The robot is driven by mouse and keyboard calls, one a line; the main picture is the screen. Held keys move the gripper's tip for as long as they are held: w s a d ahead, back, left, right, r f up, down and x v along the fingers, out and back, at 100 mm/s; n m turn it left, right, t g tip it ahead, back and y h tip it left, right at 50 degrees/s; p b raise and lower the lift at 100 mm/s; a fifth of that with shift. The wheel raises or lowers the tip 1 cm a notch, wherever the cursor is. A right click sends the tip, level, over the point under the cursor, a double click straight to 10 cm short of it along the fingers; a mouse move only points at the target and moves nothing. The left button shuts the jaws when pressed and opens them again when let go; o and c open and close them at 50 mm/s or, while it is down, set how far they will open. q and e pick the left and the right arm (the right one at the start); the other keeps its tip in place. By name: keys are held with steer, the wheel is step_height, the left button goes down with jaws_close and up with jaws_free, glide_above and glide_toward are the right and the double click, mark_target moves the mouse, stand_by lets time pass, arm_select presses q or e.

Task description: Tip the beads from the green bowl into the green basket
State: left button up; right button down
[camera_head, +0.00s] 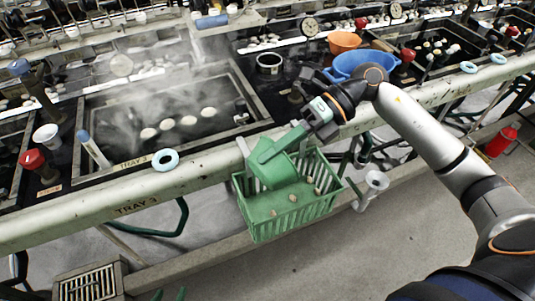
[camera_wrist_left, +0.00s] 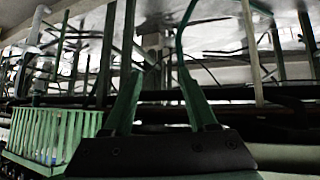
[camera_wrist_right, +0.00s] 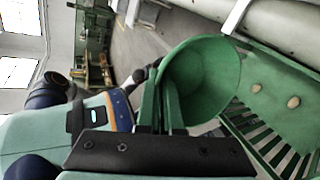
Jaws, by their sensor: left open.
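The green basket (camera_head: 262,228) hangs at the front of the basin rail, with several pale beads (camera_head: 291,197) on its floor. The green bowl (camera_head: 268,172) is tipped steeply over the basket's left part. My right gripper (camera_head: 285,141) is shut on the bowl's rim. The right wrist view shows the bowl's inside (camera_wrist_right: 205,80), with no beads visible in it, and two beads (camera_wrist_right: 293,101) in the basket. My left gripper (camera_head: 168,295) shows only its green fingertips at the bottom edge. In the left wrist view it (camera_wrist_left: 160,95) is open and empty, with the basket (camera_wrist_left: 50,130) to its left.
A steaming basin (camera_head: 165,105) with white cocoons lies behind the rail (camera_head: 120,207). An orange bowl (camera_head: 344,41) and a blue bowl (camera_head: 357,64) stand behind my right arm. A floor grate (camera_head: 88,285) is at bottom left; a red cylinder (camera_head: 502,141) stands at right.

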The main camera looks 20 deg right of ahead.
mark_target(254, 165)
arm_select(q)
steer(key=shift+a+r, duration=0.1)
steer(key=shift+a, duration=0.1)
arm_select(e)
steer(key=shift+r, duration=0.1)
